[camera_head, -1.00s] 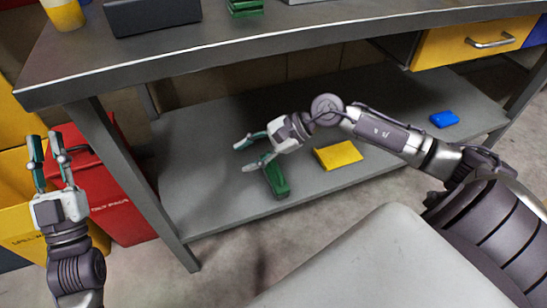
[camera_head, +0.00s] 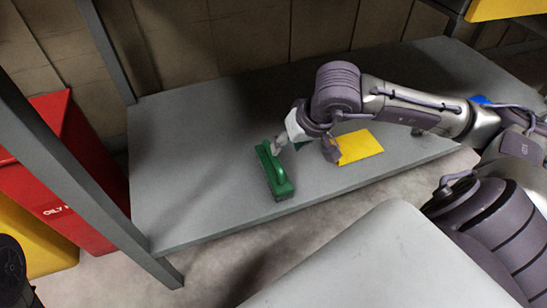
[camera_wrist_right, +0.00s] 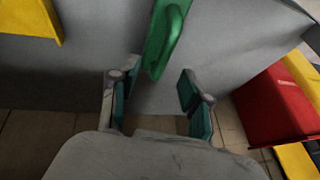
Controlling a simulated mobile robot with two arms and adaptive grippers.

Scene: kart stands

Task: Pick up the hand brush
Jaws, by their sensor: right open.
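The green hand brush (camera_head: 273,172) lies on the grey lower shelf, left of the yellow cloth-like item. Its raised handle faces up. My right gripper (camera_head: 286,140) is over the brush's far end, coming from the right, and partly hides it. In the right wrist view the brush (camera_wrist_right: 166,38) lies ahead of my open right gripper (camera_wrist_right: 153,88), roughly in line with the gap between the fingers. I cannot tell whether a finger touches it. My left gripper is out of view; only a dark part of my left arm shows at the lower left.
A flat yellow item (camera_head: 359,147) lies on the shelf (camera_head: 195,190) right of the brush, under my right arm. A blue item (camera_head: 480,100) is partly hidden farther right. A red bin (camera_head: 62,180) stands left beyond the shelf's leg. The shelf's left part is clear.

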